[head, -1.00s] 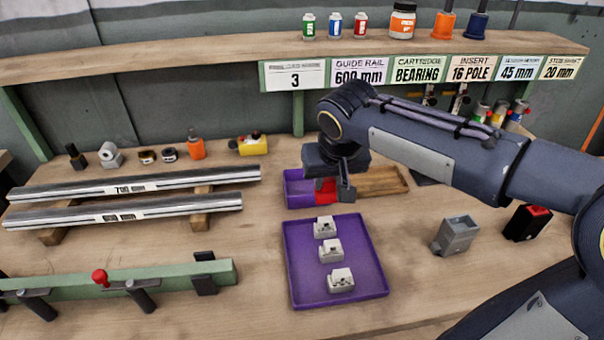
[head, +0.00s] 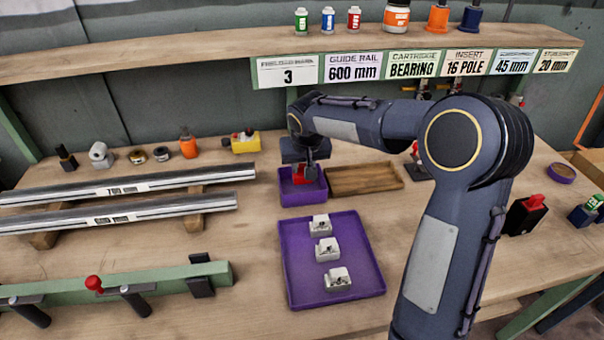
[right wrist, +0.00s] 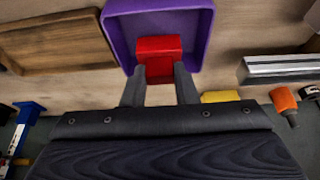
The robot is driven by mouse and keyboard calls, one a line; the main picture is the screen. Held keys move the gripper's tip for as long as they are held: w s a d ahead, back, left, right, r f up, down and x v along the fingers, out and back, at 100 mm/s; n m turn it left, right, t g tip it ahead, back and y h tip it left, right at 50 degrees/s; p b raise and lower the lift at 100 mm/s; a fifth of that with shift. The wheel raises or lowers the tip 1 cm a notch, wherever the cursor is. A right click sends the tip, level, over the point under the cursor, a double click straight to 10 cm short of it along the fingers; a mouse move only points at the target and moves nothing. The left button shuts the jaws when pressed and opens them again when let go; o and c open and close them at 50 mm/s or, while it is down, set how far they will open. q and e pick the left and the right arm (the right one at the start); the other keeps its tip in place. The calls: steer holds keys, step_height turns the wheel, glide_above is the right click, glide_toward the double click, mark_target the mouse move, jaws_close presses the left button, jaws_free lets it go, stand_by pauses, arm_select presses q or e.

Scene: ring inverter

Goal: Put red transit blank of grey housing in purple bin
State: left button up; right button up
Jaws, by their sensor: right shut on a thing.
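The red transit blank (head: 302,174) is between the fingers of my right gripper (head: 305,166), at the small purple bin (head: 303,199). In the right wrist view, the red blank (right wrist: 158,48) shows between both fingertips (right wrist: 160,78), with the purple bin (right wrist: 205,30) around it in the picture. Whether the blank touches the bin floor cannot be told. The grey housing does not show now; my right arm covers the place where it stood. My left gripper is not in view.
A wooden tray (head: 365,179) stands right of the bin. A larger purple tray (head: 295,255) with several pale blocks lies in front. Metal rails (head: 120,192) lie at left. A black housing with a red top (head: 525,213) stands at right. A shelf (head: 150,58) overhangs the back.

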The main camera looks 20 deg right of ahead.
mark_target(302, 173)
steer(key=shift+w+f, duration=0.2)
steer(key=shift+f, duration=0.1)
steer(key=shift+w+f, duration=0.2)
steer(key=shift+f, duration=1.5)
steer(key=shift+f+b, duration=0.15)
steer(key=shift+b, duration=0.15)
steer(key=o, duration=0.9)
steer(key=shift+o, duration=0.2)
